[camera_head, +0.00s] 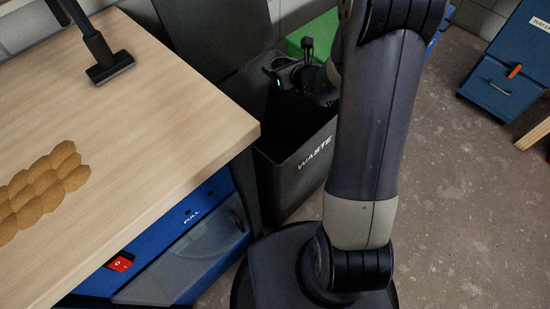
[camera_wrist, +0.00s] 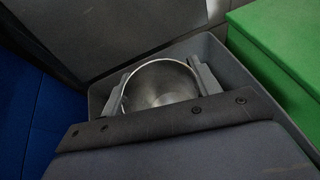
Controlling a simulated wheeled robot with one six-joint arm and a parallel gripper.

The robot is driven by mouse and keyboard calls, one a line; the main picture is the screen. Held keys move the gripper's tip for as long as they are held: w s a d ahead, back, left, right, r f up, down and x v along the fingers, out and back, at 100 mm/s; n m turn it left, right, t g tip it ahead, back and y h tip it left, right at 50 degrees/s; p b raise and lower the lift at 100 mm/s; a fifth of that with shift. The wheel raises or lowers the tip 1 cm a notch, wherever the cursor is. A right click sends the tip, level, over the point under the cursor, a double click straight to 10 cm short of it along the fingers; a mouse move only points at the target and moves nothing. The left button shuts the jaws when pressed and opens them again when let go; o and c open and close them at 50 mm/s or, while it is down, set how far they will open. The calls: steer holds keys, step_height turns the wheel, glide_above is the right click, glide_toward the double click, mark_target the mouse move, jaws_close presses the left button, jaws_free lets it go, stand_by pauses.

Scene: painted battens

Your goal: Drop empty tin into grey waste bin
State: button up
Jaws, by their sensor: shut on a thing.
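The empty tin (camera_wrist: 160,88) is a silvery round can, seen open end up in the wrist view. My gripper (camera_wrist: 161,84) is shut on it, one finger at each side. The tin is over the mouth of the grey waste bin (camera_head: 292,175), whose walls surround it in the wrist view (camera_wrist: 262,98). The bin's lid (camera_head: 215,35) is open and tilted back. In the head view my wrist is above the bin opening, and the tin cannot be made out there. The tin's lower part and the bin's floor are hidden.
A green box (camera_head: 312,35) stands beside the bin, close to its rim. The wooden workbench (camera_head: 160,110) with a blue front (camera_head: 205,195) is at the left. A blue cabinet (camera_head: 505,75) stands at the far right. The concrete floor (camera_head: 465,190) at the right is clear.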

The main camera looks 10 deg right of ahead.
steer(key=shift+w+f+b, duration=0.25)
steer(key=shift+f+b, duration=0.1)
steer(key=shift+f, duration=0.35)
steer(key=shift+w+f+b, duration=0.2)
steer(key=shift+f+b, duration=0.15)
steer(key=shift+f, duration=0.3)
step_height(320, 180, down, 6)
steer(key=b, duration=0.3)
steer(key=shift+r, duration=0.15)
steer(key=o, duration=1)
steer(key=shift+o, duration=0.2)
steer(key=shift+d, duration=0.1)
steer(key=p+v, duration=0.1)
steer(key=v, duration=1)
steer(key=shift+w, duration=0.1)
